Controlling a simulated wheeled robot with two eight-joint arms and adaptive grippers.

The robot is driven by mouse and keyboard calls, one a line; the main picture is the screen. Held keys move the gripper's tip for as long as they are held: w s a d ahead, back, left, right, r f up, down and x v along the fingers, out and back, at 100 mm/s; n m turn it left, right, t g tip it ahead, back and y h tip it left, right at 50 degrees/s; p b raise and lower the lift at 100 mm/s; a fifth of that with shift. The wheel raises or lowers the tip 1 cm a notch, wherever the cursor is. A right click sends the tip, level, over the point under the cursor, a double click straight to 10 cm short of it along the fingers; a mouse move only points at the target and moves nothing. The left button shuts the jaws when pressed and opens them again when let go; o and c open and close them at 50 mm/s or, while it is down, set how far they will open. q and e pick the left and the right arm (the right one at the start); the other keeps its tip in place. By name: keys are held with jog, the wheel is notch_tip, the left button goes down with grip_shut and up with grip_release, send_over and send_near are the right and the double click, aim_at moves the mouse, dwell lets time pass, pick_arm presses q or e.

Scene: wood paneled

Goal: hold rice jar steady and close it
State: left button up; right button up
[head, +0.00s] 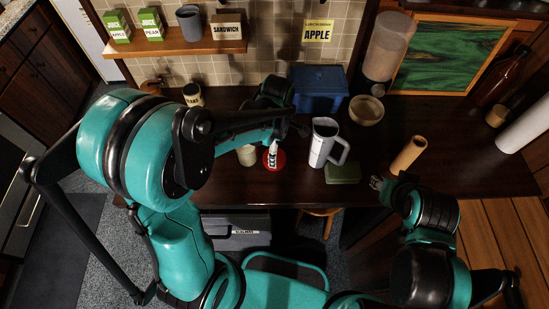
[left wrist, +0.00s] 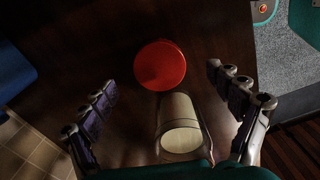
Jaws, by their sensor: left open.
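The pale rice jar (head: 246,155) stands on the dark table at the centre-left in the head view, with no label readable. A round red lid (head: 273,163) lies flat to its right. In the left wrist view the jar (left wrist: 180,125) is low between the fingers, and the lid (left wrist: 160,65) is just above it. My left gripper (left wrist: 162,88) is open, with a finger on either side of the jar, apart from it; my forearm hides part of it in the head view. My right gripper (head: 377,183) is at the table's front right, apart from jar and lid; its finger opening is unclear.
A white pitcher (head: 322,143) and a green block (head: 343,173) stand right of the lid. A blue box (head: 318,88) and a bowl (head: 366,110) are behind. A tan cylinder (head: 408,154) stands near my right gripper. Bare table lies in front of the lid.

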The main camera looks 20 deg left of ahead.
aim_at(281, 158)
pick_arm(q)
jog(key=f, duration=0.1)
jog(key=f+b, duration=0.1)
jog(key=f, duration=0.2)
jog(key=shift+w+a+f, duration=0.15)
jog(key=shift+a, duration=0.25)
jog(key=shift+f+b, duration=0.35)
jog(key=shift+f, duration=0.15)
jog(key=shift+c, duration=0.4)
jog(key=c, duration=0.9)
